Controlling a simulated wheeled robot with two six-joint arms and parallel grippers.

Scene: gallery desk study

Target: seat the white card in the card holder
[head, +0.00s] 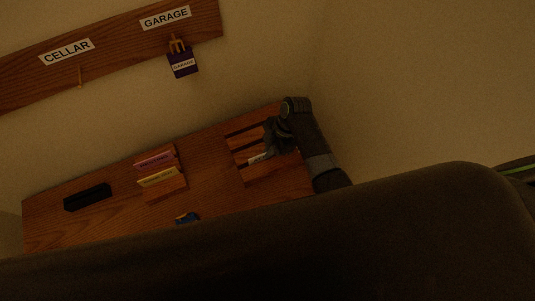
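The scene is dim and tilted. A wooden slatted rack (244,142), which looks like the card holder, sits at the right end of the desk. A small white piece (257,159), likely the white card, shows at its middle, just below and left of my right gripper (269,146). My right gripper reaches over the rack from the right and hides part of it. I cannot tell whether its fingers are shut on the white piece or only beside it, or whether the piece is seated. My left gripper is not in view.
A wooden stand holds a pink card (155,159) and a yellow card (158,177) on the desk (112,222). A black box (87,197) lies at left, a blue object (187,217) near the front. A wall board (115,45) carries CELLAR and GARAGE labels and a purple tag (183,62). A dark shape hides the front edge.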

